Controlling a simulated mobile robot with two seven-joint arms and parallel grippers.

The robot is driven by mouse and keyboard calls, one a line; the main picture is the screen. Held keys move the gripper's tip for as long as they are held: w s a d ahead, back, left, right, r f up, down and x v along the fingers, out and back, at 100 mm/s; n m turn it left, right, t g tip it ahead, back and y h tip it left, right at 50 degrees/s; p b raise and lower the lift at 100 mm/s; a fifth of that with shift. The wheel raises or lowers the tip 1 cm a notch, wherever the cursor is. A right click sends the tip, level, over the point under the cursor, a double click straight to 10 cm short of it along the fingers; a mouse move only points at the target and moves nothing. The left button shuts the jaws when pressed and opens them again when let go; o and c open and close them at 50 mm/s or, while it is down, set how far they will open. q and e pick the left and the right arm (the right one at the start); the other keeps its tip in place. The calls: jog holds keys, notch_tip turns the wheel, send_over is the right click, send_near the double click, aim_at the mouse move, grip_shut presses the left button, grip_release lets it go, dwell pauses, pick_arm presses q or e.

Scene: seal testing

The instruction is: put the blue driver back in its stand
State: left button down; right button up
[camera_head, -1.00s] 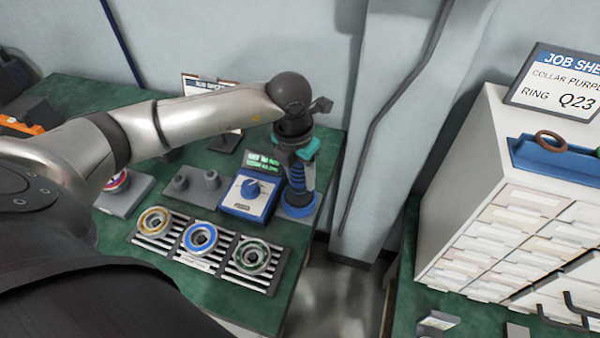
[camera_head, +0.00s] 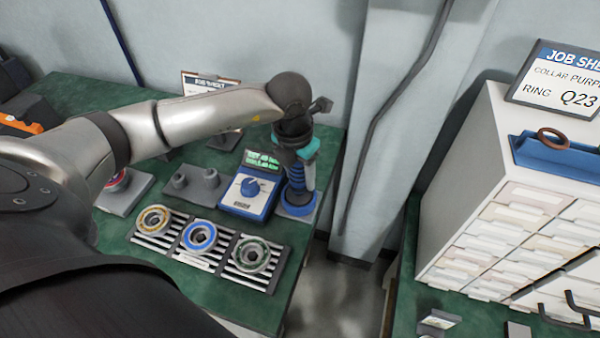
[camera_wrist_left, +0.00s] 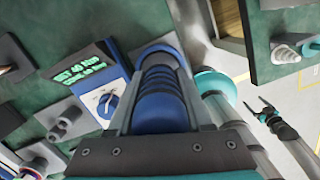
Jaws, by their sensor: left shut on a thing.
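The blue driver (camera_head: 297,187) has a ribbed blue grip and stands roughly upright at the right end of the green bench. My left gripper (camera_head: 296,165) is shut around it from above. The wrist view shows the ribbed driver (camera_wrist_left: 163,88) between my left gripper's fingers (camera_wrist_left: 160,95). The stand (camera_head: 299,209), a round blue base, is directly under the driver. Its grey and blue rim (camera_wrist_left: 156,50) shows past the driver's far end. The driver hides the stand's middle, so I cannot tell how deep the tip sits. My right gripper (camera_wrist_left: 258,110) looks open and empty, far off.
A blue device (camera_head: 249,192) with a dial and green display stands close left of the driver. Grey posts (camera_head: 196,184), a red button box (camera_head: 120,190) and a rack (camera_head: 222,262) of ringed parts are further left. The bench's right edge and a wall column are close.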

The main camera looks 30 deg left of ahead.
pick_arm(q)
jog(key=shift+c, duration=1.2)
grip_release()
notch_tip(320, 180, up, 9)
jog(key=p, duration=0.6)
jog(key=shift+p, duration=0.35)
